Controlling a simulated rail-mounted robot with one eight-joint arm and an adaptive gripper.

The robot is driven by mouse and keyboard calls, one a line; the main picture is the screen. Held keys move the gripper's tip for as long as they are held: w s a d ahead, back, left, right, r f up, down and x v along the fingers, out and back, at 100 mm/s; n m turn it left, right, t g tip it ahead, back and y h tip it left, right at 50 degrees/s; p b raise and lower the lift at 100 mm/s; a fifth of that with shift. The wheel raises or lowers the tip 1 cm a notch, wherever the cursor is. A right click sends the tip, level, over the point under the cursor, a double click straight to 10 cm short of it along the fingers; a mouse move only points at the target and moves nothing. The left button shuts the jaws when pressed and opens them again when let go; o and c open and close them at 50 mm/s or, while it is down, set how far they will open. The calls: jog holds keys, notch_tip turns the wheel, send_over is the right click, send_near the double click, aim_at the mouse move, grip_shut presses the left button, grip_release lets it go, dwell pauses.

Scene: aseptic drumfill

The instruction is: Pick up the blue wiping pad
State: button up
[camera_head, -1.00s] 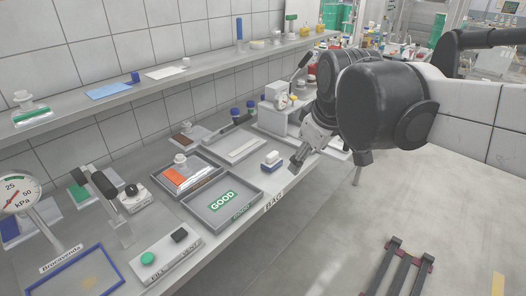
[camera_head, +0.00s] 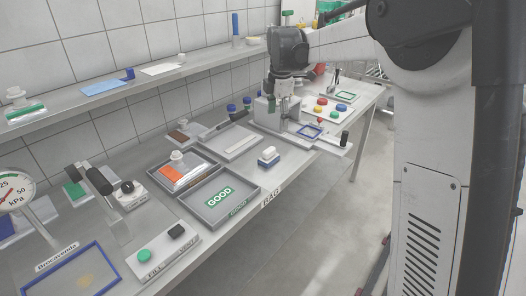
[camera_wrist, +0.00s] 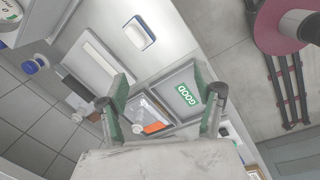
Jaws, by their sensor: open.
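A small block with a white top and blue lower part, which looks like the wiping pad (camera_head: 268,156), lies on the bench to the right of the trays. It also shows near the top of the wrist view (camera_wrist: 138,33), beyond my fingertips and not between them. My gripper (camera_head: 283,112) hangs above the bench by the grey machine, behind and right of the pad in the head view. In the wrist view my gripper (camera_wrist: 162,92) is open and empty, its green-padded fingers wide apart. Nothing touches the pad.
A grey tray marked GOOD (camera_head: 245,199) and a tray with an orange-labelled packet (camera_head: 157,186) stand left of the pad. A flat tray with a white strip (camera_head: 258,146) lies behind it. The grey machine (camera_head: 265,115) stands behind right. The bench front edge is close.

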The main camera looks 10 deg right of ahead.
aim_at(269, 149)
jog(key=w+f+n, duration=0.2)
jog(key=w+f, duration=0.1)
jog(key=f, duration=0.3)
jog(key=w+f+n+g, duration=0.1)
jog(key=w+f+n, duration=0.1)
jog(key=f, duration=0.3)
jog(key=w+f+n, duration=0.1)
jog(key=w+f, duration=0.2)
jog(key=f, duration=0.3)
jog(key=shift+w+f+n+g, duration=0.3)
jog(key=shift+w+f+n, duration=0.05)
jog(key=shift+w+n, duration=0.05)
jog(key=shift+w+a+f, duration=0.1)
jog(key=shift+f, duration=1.25)
jog(key=shift+w+a+f, duration=0.1)
jog(key=shift+f, duration=1.2)
jog(key=c, duration=1.4)
jog(key=shift+o, duration=0.2)
jog(key=shift+r, duration=0.1)
jog(key=shift+r, duration=0.55)
notch_tip(269, 149, up, 3)
jog(key=shift+f, duration=0.15)
jog(key=s+a+r, duration=0.6)
jog(key=a+r, duration=0.1)
jog(key=a, duration=0.3)
jog(key=shift+b, duration=0.35)
